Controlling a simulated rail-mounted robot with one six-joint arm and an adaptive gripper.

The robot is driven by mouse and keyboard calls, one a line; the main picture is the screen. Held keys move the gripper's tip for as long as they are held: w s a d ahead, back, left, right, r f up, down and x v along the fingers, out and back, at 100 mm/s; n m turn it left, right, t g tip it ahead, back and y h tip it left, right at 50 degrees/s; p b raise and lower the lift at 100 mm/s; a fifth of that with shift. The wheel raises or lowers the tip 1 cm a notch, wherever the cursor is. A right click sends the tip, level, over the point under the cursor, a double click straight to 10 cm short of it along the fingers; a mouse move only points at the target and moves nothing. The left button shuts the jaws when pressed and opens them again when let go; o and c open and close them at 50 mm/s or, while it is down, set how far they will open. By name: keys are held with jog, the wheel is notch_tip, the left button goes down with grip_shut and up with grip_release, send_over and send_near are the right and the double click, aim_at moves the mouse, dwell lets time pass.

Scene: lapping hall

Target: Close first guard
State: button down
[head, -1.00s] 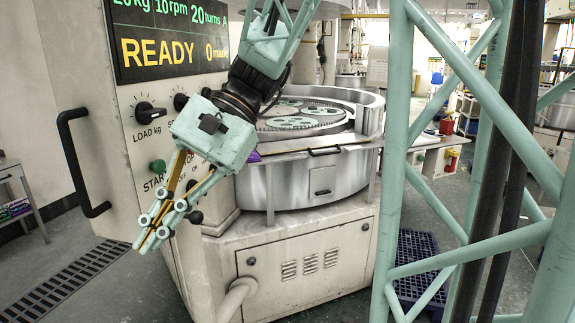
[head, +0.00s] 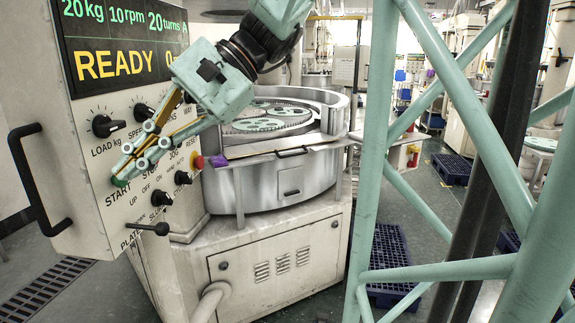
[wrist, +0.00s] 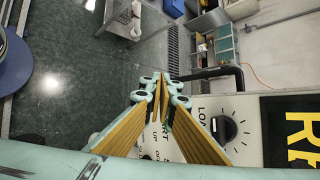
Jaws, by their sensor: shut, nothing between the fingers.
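The lapping machine's guard (head: 295,152) shows in the head view as a flat panel with a dark handle at the front of the round steel tub (head: 280,185). It lies about level at the tub's rim, and the geared plates (head: 268,122) inside are in plain view. My gripper (head: 122,178) is shut and empty, in front of the control panel (head: 120,210), close to the START label. I cannot tell whether the tips touch the panel. In the wrist view the closed fingers (wrist: 158,85) point past the panel's edge, with the LOAD knob (wrist: 223,128) beside them.
A black bar handle (head: 30,180) sticks out at the panel's left. A red knob (head: 196,160) and a black-knobbed lever (head: 150,228) project from the panel. My green lattice frame fills the right side. Blue pallets (head: 390,260) lie on the floor behind it.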

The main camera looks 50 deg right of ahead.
jog(key=w+d+r+m+t+p, duration=0.1)
jog(key=w+d+r+m+t, duration=0.2)
jog(key=w+d, duration=0.55)
jog(key=w+d+r+m+t+p, duration=0.1)
jog(key=w+d+r+m+t, duration=0.1)
jog(key=w+d, duration=0.7)
jog(key=w+d+f+m+t+p, duration=0.1)
jog(key=w+d+f+m+t, duration=0.2)
jog(key=d, duration=0.6)
jog(key=w+d+f+m+t, duration=0.2)
jog(key=w+d, duration=0.3)
jog(key=d, duration=0.5)
jog(key=w+d+f+m+t+p, duration=0.1)
jog(key=w+d+f+m+t, duration=0.2)
jog(key=d, duration=0.6)
jog(key=d+f+m+t+h, duration=0.5)
jog(key=d+f+m+h, duration=0.2)
jog(key=d+f, duration=1.25)
jog(key=s+d+f+m+h, duration=0.4)
jog(key=d+f+h, duration=0.2)
jog(key=f, duration=0.4)
jog(key=s+d+f+m+h, duration=0.4)
jog(key=d+f, duration=0.4)
jog(key=f, duration=0.2)
jog(key=shift+s+d+f+m+h+p, duration=0.15)
jog(key=shift+s+m+h+p, duration=0.15)
jog(key=shift+s+h, duration=0.7)
